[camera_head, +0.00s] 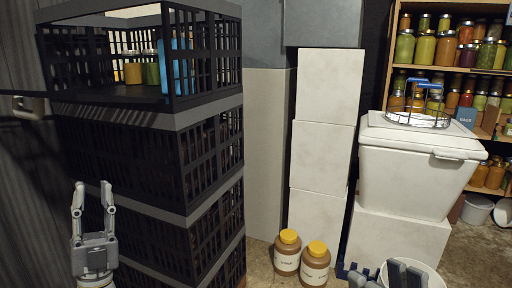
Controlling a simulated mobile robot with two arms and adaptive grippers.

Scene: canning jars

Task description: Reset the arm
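My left gripper (92,187) points upward at the lower left, in front of the stacked black crates (150,165). Its two pale grey fingers stand apart with nothing between them. At the bottom edge, right of centre, dark blue-grey parts (398,275) look like my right gripper. They are cut off by the frame, and I cannot tell whether its fingers are open or shut.
The top crate (205,60) holds several jars and a blue item. Two yellow-lidded brown jars (287,253) stand on the floor by stacked white boxes (325,155). Jar shelves (455,76) stand behind.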

